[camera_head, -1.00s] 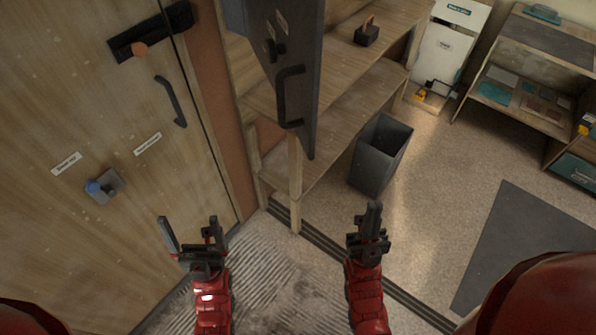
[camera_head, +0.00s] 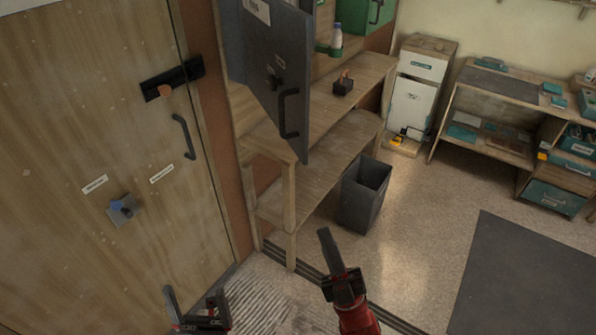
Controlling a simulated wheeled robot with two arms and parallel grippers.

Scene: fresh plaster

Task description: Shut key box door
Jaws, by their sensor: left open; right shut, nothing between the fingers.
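The grey key box door (camera_head: 267,80) stands open at the upper middle, with a label, a dark lock knob and a black bar handle (camera_head: 289,113) near its free edge. The box behind it is mostly hidden by the door and cut off at the top. My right gripper (camera_head: 326,240) is shut and empty, in front of and below the door, apart from it. My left gripper (camera_head: 193,297) is open and empty at the bottom edge, further left and well below the door. Neither gripper touches the door.
A wooden door (camera_head: 85,130) with a black handle fills the left. A wooden shelf unit (camera_head: 325,165) stands behind and below the key box door. A dark bin (camera_head: 364,195) stands beside it. The floor to the right is open, with a dark mat (camera_head: 530,270).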

